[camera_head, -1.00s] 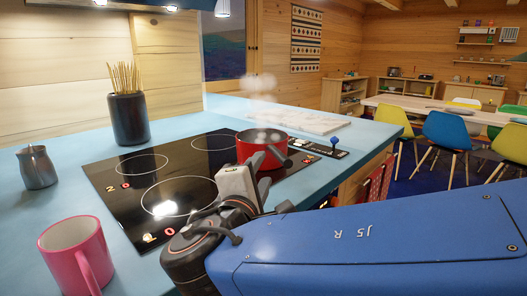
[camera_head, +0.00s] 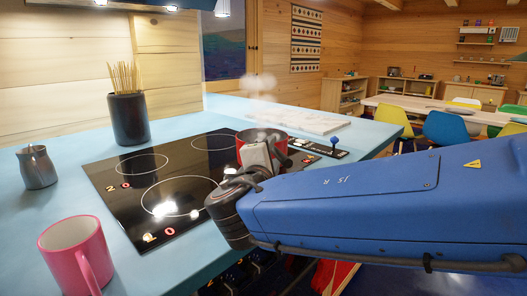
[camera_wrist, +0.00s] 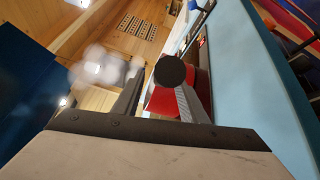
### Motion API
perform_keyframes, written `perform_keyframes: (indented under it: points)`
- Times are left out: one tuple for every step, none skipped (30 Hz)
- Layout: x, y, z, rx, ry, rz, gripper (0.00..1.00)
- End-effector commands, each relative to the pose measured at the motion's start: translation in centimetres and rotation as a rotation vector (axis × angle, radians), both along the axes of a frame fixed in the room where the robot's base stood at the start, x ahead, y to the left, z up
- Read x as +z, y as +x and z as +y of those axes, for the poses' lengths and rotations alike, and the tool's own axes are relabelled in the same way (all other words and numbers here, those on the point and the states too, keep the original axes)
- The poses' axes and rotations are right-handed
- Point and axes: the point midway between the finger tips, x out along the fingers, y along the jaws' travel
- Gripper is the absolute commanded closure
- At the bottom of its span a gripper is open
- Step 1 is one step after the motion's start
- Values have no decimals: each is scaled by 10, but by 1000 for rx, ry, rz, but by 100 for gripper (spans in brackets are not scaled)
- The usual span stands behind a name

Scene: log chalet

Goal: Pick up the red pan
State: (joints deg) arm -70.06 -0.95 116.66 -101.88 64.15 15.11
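The red pan (camera_head: 249,154) sits on the black cooktop at its far right, with steam above it. My gripper (camera_head: 272,150) is at the pan's right front side and hides part of it. In the wrist view the red pan (camera_wrist: 162,99) shows beyond the fingers, and its dark handle (camera_wrist: 170,70) points at the camera, its round end lying between the fingertips, close to the right one. My gripper (camera_wrist: 161,80) has its fingers apart. I cannot tell whether the right finger touches the handle.
The black cooktop (camera_head: 140,185) is set in a blue counter (camera_head: 60,137). A pink mug (camera_head: 75,250), a metal pitcher (camera_head: 37,167) and a dark holder with sticks (camera_head: 128,118) stand at the left. A control panel with a blue knob (camera_head: 335,141) lies right of the pan.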

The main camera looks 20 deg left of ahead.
Motion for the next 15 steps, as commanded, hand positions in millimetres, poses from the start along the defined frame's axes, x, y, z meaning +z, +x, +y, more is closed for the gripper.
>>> perform_keyframes:
  points:
    - [0, 9, -1, -4, -1, -1, 61]
    - [0, 13, 1, -3, -1, -1, 61]
    - [0, 18, 2, -2, -2, -1, 61]
    - [0, 21, 2, -2, -1, -1, 61]
    - [0, 23, 3, -2, -1, -1, 61]
    - [0, 25, 3, -2, -1, -1, 61]
    - [0, 26, 3, -1, -1, 0, 61]
    - [0, 26, 3, -1, -1, 0, 61]
    - [0, 26, 3, -1, -1, 0, 61]
    - [0, 26, 3, 0, -1, 0, 61]
    - [0, 25, 3, 0, -1, 0, 61]
    - [0, 25, 3, 0, 0, 0, 61]
    - [0, 25, 3, 0, 0, 0, 64]
    - [0, 25, 3, 0, -1, 0, 71]
    - [0, 25, 3, 0, -1, 0, 80]
